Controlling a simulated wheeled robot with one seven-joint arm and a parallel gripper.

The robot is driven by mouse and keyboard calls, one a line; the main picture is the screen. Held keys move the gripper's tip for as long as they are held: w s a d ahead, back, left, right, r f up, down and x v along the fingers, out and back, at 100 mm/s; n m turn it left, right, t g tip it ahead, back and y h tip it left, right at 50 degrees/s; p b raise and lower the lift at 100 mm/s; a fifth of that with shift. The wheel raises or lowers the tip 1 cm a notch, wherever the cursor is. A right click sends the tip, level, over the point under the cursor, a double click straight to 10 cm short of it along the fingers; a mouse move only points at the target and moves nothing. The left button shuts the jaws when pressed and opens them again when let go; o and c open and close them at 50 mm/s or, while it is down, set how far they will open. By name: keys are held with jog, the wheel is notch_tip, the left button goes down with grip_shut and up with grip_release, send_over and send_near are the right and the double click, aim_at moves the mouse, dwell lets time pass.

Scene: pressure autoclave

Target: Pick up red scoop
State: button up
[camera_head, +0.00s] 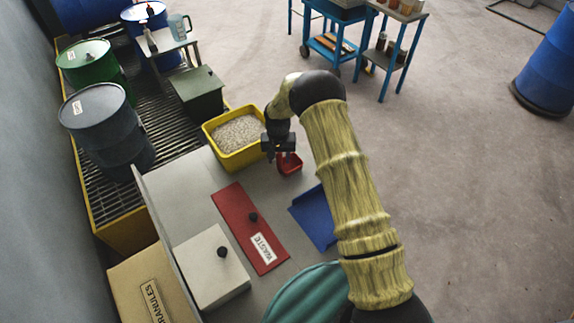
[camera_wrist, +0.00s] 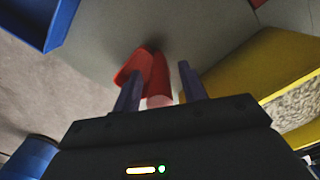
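The red scoop (camera_head: 290,165) lies on the grey table, just right of the yellow bin of granules. My gripper (camera_head: 279,153) is right above and beside it, pointing down, and partly hides it. In the wrist view the red scoop (camera_wrist: 157,76) shows between and beyond the two fingers of my gripper (camera_wrist: 160,72). The fingers are apart, with a visible gap between the scoop's handle and the right finger. The left finger overlaps the scoop's edge in the picture; I cannot tell whether it touches.
The yellow bin (camera_head: 236,159) with pale granules stands close left of the gripper. A blue dustpan-like tray (camera_head: 316,219) lies nearer me. A red WASTE lid (camera_head: 248,228) and a white box (camera_head: 209,269) sit on the table (camera_head: 180,196). Drums stand at left.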

grip_shut()
jog(key=shift+r, duration=0.1)
notch_tip(320, 180, up, 10)
jog(key=b, duration=0.3)
dwell(0.7)
